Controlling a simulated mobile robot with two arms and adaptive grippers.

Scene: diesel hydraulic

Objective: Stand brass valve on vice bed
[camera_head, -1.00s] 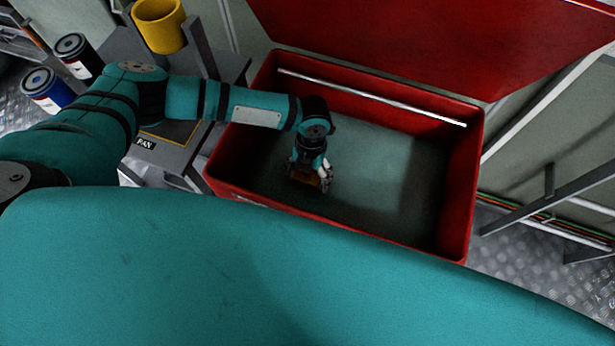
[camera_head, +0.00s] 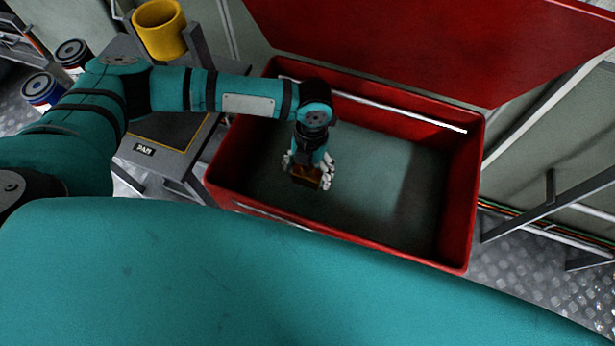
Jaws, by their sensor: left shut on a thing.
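My left gripper (camera_head: 308,172) points down inside the red chest and is shut on a small brass-brown block-like thing (camera_head: 307,177), which looks like the brass valve. The fingers hide part of it. It seems held above the chest floor, but I cannot tell the exact height. I cannot make out a vice bed in this view. My right gripper is not in view.
The open red chest (camera_head: 464,215) has high walls, a raised lid (camera_head: 430,40) and a pale rod along its back. To the left stand a grey bench with a "PAN" label (camera_head: 145,149), a yellow mug (camera_head: 160,30) and tins (camera_head: 42,88). The chest's right half looks empty.

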